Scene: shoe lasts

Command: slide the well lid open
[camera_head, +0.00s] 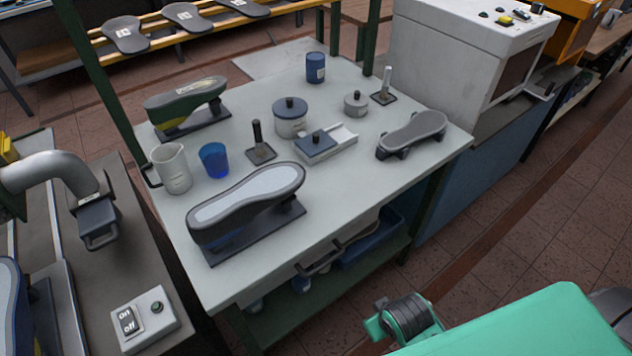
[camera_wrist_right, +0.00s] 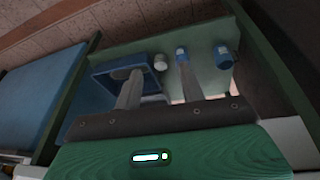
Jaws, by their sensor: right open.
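The well (camera_head: 340,134) is a small pale box near the middle of the white table. A pale trough shows uncovered at the right end. My right gripper (camera_wrist_right: 158,88) shows in the right wrist view, its two pale fingers apart with nothing seen held between them. It is away from the well, and the well is not in that view. My green right arm (camera_head: 520,320) is at the lower right of the head view. My left gripper is not in view.
A lidded pot (camera_head: 290,121) stands behind the well, with a dark-handled tool (camera_head: 259,145) on its left. Shoe lasts (camera_head: 248,203) lie on the table (camera_head: 370,190), along with a blue cup (camera_head: 214,160) and a white jug (camera_head: 174,170). A blue bin (camera_wrist_right: 103,75) and bottles show under the right gripper.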

